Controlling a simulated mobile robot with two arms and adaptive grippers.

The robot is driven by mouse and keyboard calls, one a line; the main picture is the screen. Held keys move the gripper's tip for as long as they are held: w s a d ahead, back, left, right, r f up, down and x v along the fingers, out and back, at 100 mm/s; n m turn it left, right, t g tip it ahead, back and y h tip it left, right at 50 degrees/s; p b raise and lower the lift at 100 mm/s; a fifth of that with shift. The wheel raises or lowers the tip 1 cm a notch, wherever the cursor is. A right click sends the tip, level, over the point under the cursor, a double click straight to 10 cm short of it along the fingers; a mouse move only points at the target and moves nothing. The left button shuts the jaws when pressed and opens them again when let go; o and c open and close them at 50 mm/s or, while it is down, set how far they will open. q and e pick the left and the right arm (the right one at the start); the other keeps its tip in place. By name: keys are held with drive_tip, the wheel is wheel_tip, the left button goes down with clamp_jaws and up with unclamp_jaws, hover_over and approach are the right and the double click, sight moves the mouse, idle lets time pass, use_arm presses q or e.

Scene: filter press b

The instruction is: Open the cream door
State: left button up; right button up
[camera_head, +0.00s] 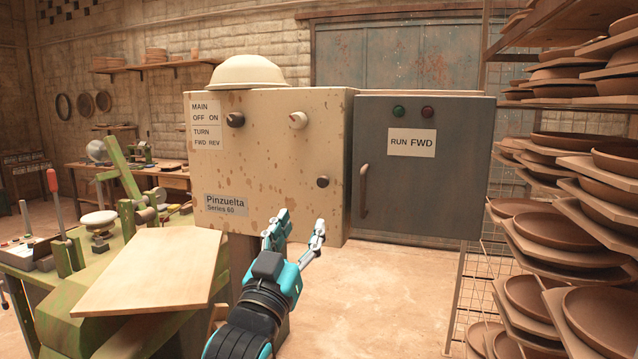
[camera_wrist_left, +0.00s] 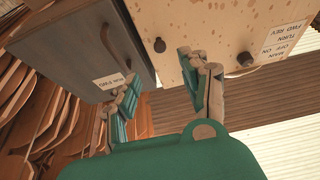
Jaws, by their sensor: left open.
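The cream door (camera_head: 265,165) is the speckled front of the left cabinet, with a "Pinzuelta Series 60" label (camera_head: 227,205) at its lower left. It looks shut. A small dark round knob (camera_head: 322,181) sits near its right edge, and this knob shows upside down in the left wrist view (camera_wrist_left: 159,45). A dark switch (camera_head: 235,120) and a pale switch (camera_head: 298,120) are higher up. My left gripper (camera_head: 300,220) is open and empty, below the knob in the head view and apart from it. My right gripper is not in view.
A grey door (camera_head: 425,200) with a vertical handle (camera_head: 363,190) adjoins on the right. A green bench with a wooden board (camera_head: 150,270) stands left; racks of clay dishes (camera_head: 560,230) stand right. The floor below the grey door is clear.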

sight(322, 184)
use_arm(q)
drive_tip(key=p+x, duration=0.3)
drive_tip(key=x, duration=0.8)
drive_tip(key=shift+w+d+r, duration=0.1)
drive_tip(key=shift+w+r, duration=0.05)
drive_tip(key=shift+w, duration=0.2)
drive_tip(key=shift+c, duration=0.3)
clamp_jaws()
